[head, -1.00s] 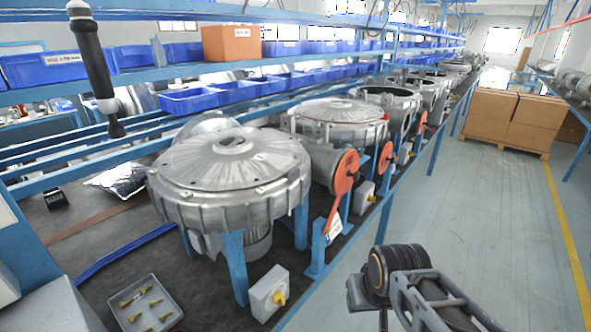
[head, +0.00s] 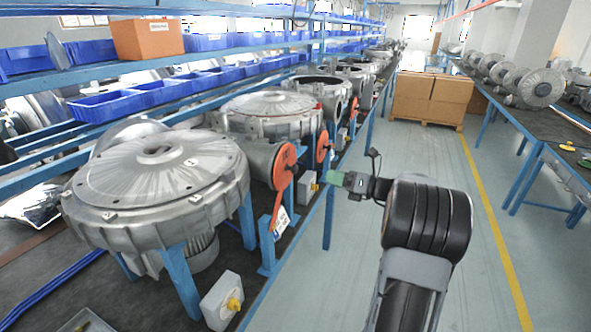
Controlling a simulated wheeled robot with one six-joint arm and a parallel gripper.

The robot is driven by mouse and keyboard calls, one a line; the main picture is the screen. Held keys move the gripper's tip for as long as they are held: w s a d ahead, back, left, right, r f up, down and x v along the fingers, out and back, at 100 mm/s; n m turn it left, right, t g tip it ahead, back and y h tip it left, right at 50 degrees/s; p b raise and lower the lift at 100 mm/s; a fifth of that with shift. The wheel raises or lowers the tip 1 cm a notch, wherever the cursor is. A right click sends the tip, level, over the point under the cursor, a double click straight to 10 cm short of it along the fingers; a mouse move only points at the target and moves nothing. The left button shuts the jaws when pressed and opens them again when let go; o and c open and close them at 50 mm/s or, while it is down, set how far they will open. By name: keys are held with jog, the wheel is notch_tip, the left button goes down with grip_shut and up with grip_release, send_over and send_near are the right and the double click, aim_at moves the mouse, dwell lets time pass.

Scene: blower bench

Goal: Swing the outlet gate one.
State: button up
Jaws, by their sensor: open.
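The nearest outlet gate is an orange disc (head: 285,167) with a long orange lever slanting down from it, on the outlet of the nearest grey blower (head: 160,185). A paper tag (head: 281,220) hangs by the lever's lower end. A second orange gate (head: 322,147) shows on the blower behind. My gripper (head: 333,178) is to the right of the nearest gate, over the aisle side of the bench, and points left with a green tip. It appears apart from the gate and holds nothing that I can see. Its jaw gap is too small to make out.
A switch box with a yellow knob (head: 222,301) sits at the bench's front edge, and another box (head: 305,187) stands farther along. Blue posts carry the blowers. The aisle floor (head: 430,165) is clear up to stacked cartons (head: 428,98). Another bench (head: 560,150) stands right.

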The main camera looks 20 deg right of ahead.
aim_at(297, 170)
jog(key=p+x, duration=0.2)
jog(key=x, duration=1.1)
jog(key=shift+d, duration=0.1)
grip_shut()
